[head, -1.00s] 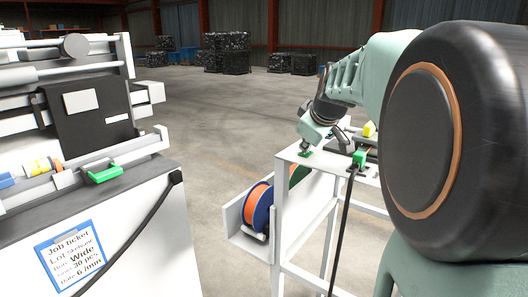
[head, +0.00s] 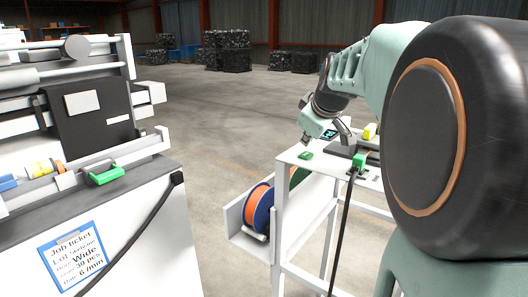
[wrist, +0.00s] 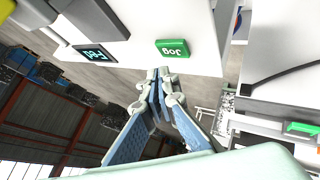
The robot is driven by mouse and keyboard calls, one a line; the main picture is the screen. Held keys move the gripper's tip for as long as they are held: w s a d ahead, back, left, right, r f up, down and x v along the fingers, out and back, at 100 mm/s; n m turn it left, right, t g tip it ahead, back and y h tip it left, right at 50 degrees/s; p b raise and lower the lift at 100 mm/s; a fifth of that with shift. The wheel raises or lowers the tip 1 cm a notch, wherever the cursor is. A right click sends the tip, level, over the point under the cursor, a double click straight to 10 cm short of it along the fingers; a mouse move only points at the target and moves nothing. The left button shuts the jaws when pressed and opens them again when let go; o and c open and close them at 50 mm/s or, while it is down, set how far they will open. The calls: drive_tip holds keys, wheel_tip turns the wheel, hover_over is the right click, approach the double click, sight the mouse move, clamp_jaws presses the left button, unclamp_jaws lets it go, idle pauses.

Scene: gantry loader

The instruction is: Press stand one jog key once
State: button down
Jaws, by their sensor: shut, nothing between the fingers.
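The jog key (head: 305,155) is a small green block on the near left corner of the white stand (head: 292,158). In the wrist view the green key (wrist: 173,48) reads "Jog", upside down, on the white top. My gripper (head: 304,139) is above the key in the head view, with a small gap showing. In the wrist view my gripper (wrist: 163,74) has its fingers together and empty, the tips just off the stand's edge and apart from the key.
A small dark display (wrist: 95,53) sits beside the key. Orange and blue reels (head: 258,209) hang in a tray at the stand's left. A black cable (head: 343,225) runs down its front. A white machine (head: 130,215) with a green handle (head: 105,174) stands at left. Open floor lies between.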

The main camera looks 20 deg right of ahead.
sight(306, 156)
wheel_tip(306, 156, up, 4)
drive_tip(key=shift+r+p, duration=0.1)
drive_tip(key=shift+p, duration=1.05)
drive_tip(key=shift+a+f, duration=0.1)
drive_tip(key=shift+f, duration=0.15)
